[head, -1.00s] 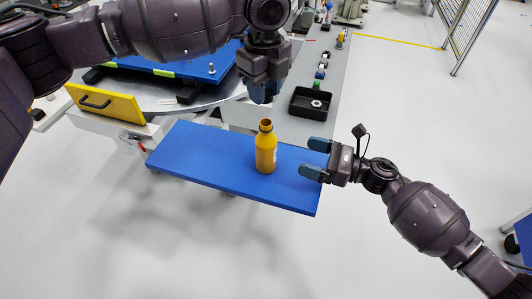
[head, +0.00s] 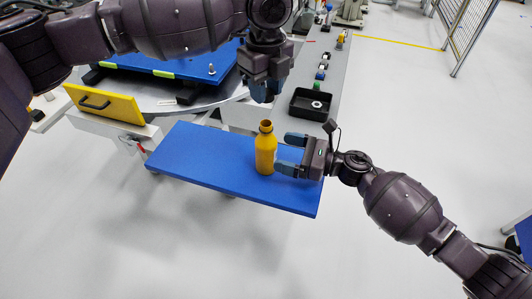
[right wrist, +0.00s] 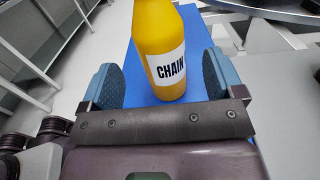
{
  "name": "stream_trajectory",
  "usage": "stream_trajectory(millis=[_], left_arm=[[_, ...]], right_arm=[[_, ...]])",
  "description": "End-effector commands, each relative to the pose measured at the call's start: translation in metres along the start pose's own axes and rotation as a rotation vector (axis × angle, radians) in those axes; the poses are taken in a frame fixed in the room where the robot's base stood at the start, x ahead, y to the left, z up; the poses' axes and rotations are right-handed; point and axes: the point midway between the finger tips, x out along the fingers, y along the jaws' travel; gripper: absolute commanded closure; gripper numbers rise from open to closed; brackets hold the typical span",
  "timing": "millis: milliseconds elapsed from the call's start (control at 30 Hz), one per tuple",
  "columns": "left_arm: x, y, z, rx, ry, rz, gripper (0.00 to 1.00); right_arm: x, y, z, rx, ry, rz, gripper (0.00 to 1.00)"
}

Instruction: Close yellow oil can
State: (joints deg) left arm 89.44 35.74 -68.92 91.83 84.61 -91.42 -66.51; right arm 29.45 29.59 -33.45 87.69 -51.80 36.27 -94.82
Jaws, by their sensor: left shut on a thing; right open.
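The yellow oil can (head: 266,152) stands upright and open-topped on the blue table. In the right wrist view the can (right wrist: 156,32) shows its white "CHAIN" label, and its top is cut off. My right gripper (head: 284,154) is open, with its fingertips at the can's right side. In the right wrist view the can stands ahead and between the spread fingers of this gripper (right wrist: 163,75). My left gripper (head: 262,92) hangs above and behind the can, pointing down. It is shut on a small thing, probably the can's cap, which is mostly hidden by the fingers.
The blue table (head: 205,165) is otherwise bare, with free room left of the can. A black tray (head: 311,103) with a small part lies on the grey bench behind. A yellow panel with a handle (head: 104,104) is at the left, by a round platform.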

Motion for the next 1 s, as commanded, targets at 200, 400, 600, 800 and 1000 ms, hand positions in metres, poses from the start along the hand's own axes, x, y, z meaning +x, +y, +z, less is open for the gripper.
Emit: stream_trajectory(millis=[200,400,600,800,1000], left_arm=[[0.0,0.0,0.0,0.0,0.0,0.0,0.88],[0.0,0.0,0.0,0.0,0.0,0.0,0.88],[0.0,0.0,0.0,0.0,0.0,0.0,0.88],[0.0,0.0,0.0,0.0,0.0,0.0,0.88],[0.0,0.0,0.0,0.0,0.0,0.0,0.88]], right_arm=[[0.034,0.0,0.0,0.0,-0.001,0.001,0.13],[0.053,0.0,0.0,0.0,-0.001,0.0,0.13],[0.06,0.0,0.0,0.0,0.0,0.0,0.13],[0.06,0.0,0.0,0.0,0.0,-0.001,0.13],[0.06,0.0,0.0,0.0,0.0,-0.001,0.36]])
